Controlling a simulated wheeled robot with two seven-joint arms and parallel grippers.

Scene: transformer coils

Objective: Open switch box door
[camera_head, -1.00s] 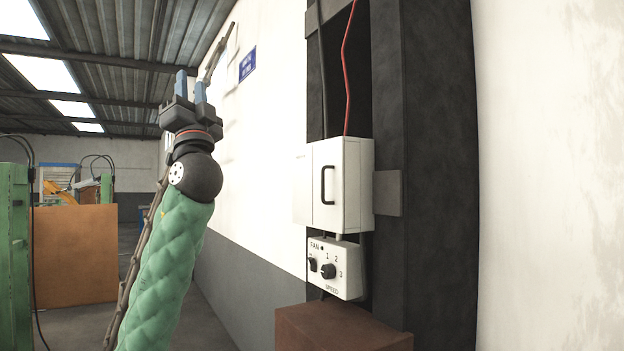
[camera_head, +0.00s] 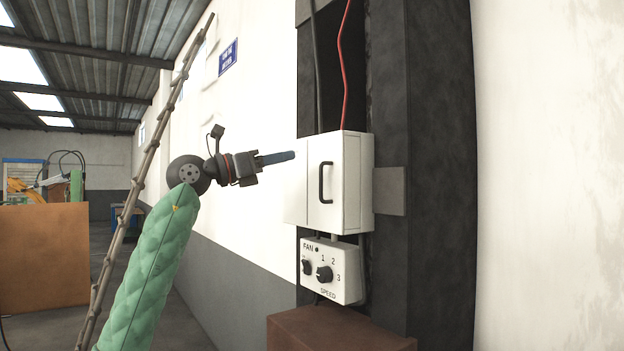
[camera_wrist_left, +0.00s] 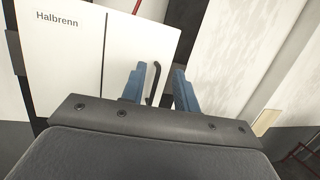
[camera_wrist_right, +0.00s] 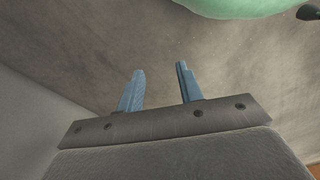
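The white switch box (camera_head: 350,205) is mounted on a dark column, and its door looks shut. A black vertical bar handle (camera_head: 326,182) is on its front. My left gripper (camera_head: 290,156) points right, its fingertips just left of the box in the head view. In the left wrist view its two blue fingers (camera_wrist_left: 159,85) are spread and empty. The black handle (camera_wrist_left: 153,82) shows in the gap between them, beyond the fingers; I see no contact. My right gripper (camera_wrist_right: 160,82) is open and empty over a grey floor, and is outside the head view.
A white fan control box (camera_head: 333,270) with knobs hangs just below the switch box. A brown block (camera_head: 340,330) stands under it. A black cable and a red cable (camera_head: 342,60) run above the box.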

